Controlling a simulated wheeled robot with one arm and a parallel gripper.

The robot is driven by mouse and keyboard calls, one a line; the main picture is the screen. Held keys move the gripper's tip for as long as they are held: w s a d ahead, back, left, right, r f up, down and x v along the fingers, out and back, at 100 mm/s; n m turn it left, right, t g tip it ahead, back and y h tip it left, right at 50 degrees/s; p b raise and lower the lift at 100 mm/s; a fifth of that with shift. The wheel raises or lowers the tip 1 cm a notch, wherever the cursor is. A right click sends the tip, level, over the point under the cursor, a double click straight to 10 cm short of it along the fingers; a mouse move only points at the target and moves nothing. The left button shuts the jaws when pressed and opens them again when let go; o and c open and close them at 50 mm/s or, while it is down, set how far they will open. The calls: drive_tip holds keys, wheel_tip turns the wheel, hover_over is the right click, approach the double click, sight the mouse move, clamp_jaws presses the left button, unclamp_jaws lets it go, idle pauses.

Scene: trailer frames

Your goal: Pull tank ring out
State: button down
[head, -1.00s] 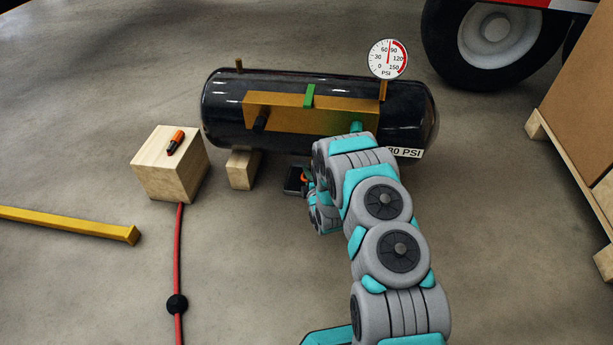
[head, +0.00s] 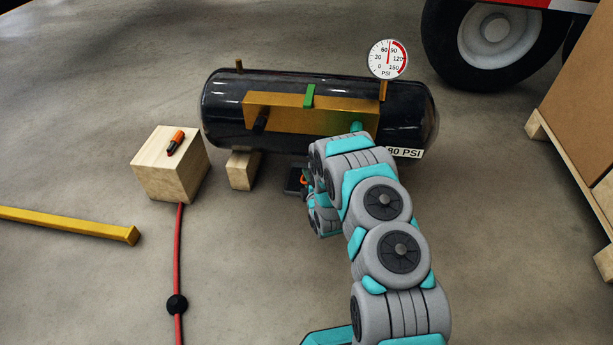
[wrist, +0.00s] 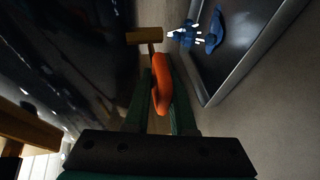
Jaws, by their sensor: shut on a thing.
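The black tank (head: 225,120) lies on its side in the head view, its gauge (head: 388,59) needle pointing nearly straight up. In the wrist view the tank's dark side (wrist: 70,50) fills the left. An orange ring (wrist: 161,82) hangs on a thin stem below a small brass-coloured block (wrist: 149,36). My gripper (wrist: 160,105) is shut on the ring, with a green finger on either side. In the head view my gripper (head: 314,200) is low at the tank's front underside, mostly hidden by my arm, with a bit of orange showing beside it.
A dark tray (wrist: 208,85) with blue pieces lies beside the ring. A wooden block (head: 239,170) stands under the tank. A wooden cube (head: 160,180) with an orange-and-black object, a red hose (head: 179,250) and a yellow bar (head: 70,223) are left. The floor at front left is mostly clear.

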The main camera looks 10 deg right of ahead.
drive_tip(key=c, duration=1)
unclamp_jaws()
drive_tip(key=shift+s+a+f, duration=0.1)
drive_tip(key=shift+s+f, duration=0.35)
drive_tip(key=shift+f, duration=0.15)
drive_tip(key=shift+o, duration=0.6)
drive_tip(key=shift+w+r, duration=0.1)
drive_tip(key=shift+r, duration=0.25)
drive_tip(key=p+v, duration=0.1)
drive_tip(key=v, duration=0.6)
drive_tip(key=shift+s, duration=0.35)
drive_tip(key=shift+s, duration=0.1)
